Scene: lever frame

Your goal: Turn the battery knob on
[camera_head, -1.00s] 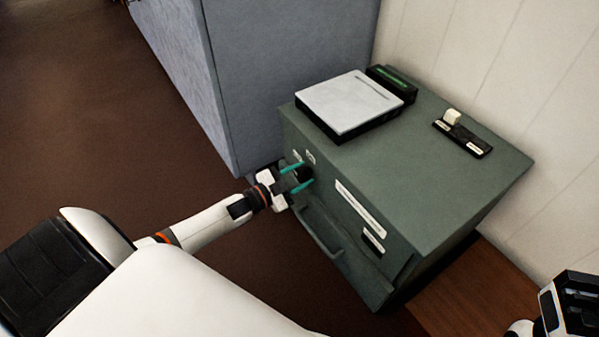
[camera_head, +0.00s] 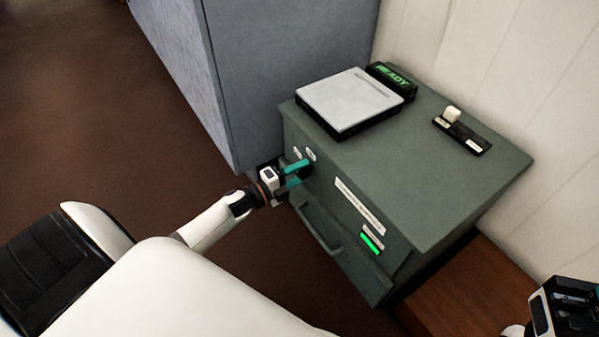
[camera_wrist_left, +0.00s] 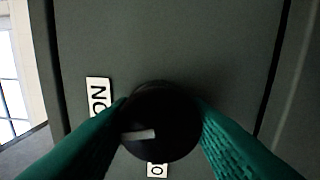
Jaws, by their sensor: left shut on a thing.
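The battery knob (camera_wrist_left: 160,125) is round and black with a pale pointer mark, on the front of the green-grey cabinet (camera_head: 440,200). In the left wrist view the mark points left, toward the ON label (camera_wrist_left: 99,95); another label, partly hidden, sits below the knob. My left gripper (camera_head: 298,173) is shut on the knob, its teal fingers on either side of it. In the head view the fingers mostly hide the knob. A green indicator (camera_head: 371,243) is lit on the cabinet front, and the display (camera_head: 393,80) on top glows green with "READY", partly hidden.
A flat white-topped device (camera_head: 350,98) and a black switch block with a white lever (camera_head: 453,114) are on the cabinet top. A handle (camera_head: 318,230) juts out below the knob. A blue-grey cabinet stands close behind. My right gripper (camera_head: 570,305) is at the lower right.

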